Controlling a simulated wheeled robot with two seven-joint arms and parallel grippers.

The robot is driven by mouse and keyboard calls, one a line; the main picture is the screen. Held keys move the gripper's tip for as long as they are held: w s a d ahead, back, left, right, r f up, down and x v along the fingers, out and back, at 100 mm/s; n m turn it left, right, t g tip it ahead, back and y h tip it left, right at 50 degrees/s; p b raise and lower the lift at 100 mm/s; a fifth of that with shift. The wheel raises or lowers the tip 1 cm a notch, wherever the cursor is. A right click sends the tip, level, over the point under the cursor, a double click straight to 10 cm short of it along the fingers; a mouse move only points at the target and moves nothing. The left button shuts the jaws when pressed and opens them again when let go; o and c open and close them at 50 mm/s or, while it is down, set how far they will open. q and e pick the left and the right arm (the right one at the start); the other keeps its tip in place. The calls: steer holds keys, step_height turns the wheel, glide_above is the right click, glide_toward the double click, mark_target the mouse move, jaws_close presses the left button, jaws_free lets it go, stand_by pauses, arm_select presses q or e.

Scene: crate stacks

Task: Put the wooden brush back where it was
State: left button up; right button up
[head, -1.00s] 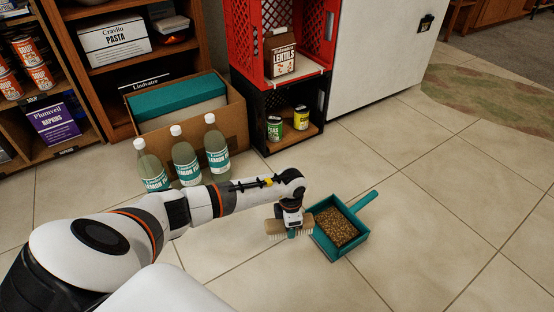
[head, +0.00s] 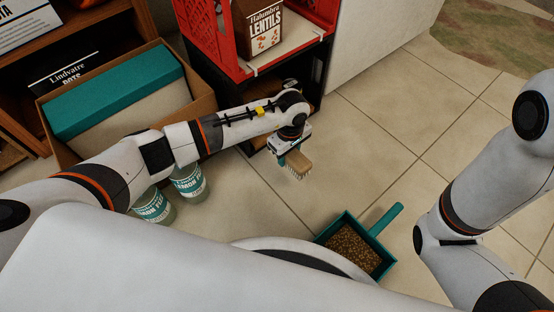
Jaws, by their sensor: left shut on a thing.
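The wooden brush (head: 299,167) has a pale wood block with light bristles. My left gripper (head: 287,157) is shut on it and holds it in front of the black lower crate (head: 316,72). The bristles point down, and the brush seems to be off the floor. The teal dustpan (head: 380,262), with brown granules in it, lies on the floor to the lower right, apart from the brush. My right arm is at the right edge, but its gripper is out of view.
A red crate (head: 288,62) with a lentils box (head: 263,28) sits on the black crate. The tiled floor to the right of the brush is clear.

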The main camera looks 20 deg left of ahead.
arm_select(q)
steer(key=b, duration=0.4)
glide_above(287, 177)
step_height(287, 177, down, 6)
steer(key=shift+d+r, duration=0.1)
steer(key=shift+r, duration=0.05)
step_height(287, 177, down, 4)
steer(key=b, duration=0.3)
steer(key=shift+f, duration=0.2)
steer(key=o, duration=1)
steer(key=shift+c, duration=0.2)
